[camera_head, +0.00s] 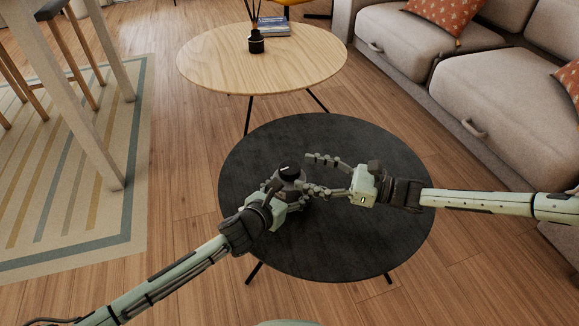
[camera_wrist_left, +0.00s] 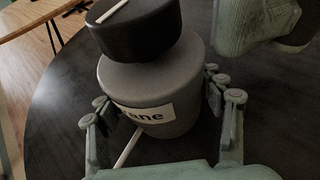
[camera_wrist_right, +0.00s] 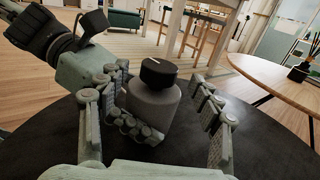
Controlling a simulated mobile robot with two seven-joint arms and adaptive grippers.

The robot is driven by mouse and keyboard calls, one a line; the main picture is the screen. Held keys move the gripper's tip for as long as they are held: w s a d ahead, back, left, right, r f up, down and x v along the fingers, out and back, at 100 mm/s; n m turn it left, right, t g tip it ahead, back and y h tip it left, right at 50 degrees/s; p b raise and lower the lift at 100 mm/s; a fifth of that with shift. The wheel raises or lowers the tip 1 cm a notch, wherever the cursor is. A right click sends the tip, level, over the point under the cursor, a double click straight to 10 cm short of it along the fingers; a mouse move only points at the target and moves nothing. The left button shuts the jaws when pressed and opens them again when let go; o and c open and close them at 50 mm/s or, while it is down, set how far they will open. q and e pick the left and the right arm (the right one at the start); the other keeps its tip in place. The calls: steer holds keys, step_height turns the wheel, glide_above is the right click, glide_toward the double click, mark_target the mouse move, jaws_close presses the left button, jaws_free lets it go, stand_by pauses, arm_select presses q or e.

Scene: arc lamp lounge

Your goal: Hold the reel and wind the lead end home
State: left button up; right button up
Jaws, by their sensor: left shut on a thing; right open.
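The reel is a grey drum (camera_wrist_left: 150,85) with a pale label ending in "ane" and a black knob (camera_wrist_left: 135,28) on top, marked by a white line. It stands upright on the dark round table (camera_head: 330,250). My left gripper (camera_head: 283,187) is shut on the drum, a finger on each side. A pale thin strip (camera_wrist_left: 128,146), perhaps the lead, comes out low under the label; its end is hidden. My right gripper (camera_head: 318,175) is open, its fingers spread to the right of the reel. In the right wrist view the reel (camera_wrist_right: 152,106) shows between these fingers, knob uppermost.
A light wooden table (camera_head: 270,75) stands behind with books (camera_head: 273,27) and a black reed diffuser (camera_head: 256,43). A grey sofa (camera_head: 500,85) is at right, a striped rug (camera_head: 70,200) at left. The dark table's front and right parts are bare.

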mark_target(290, 167)
steer(key=x, duration=0.5)
steer(key=c, duration=1.2)
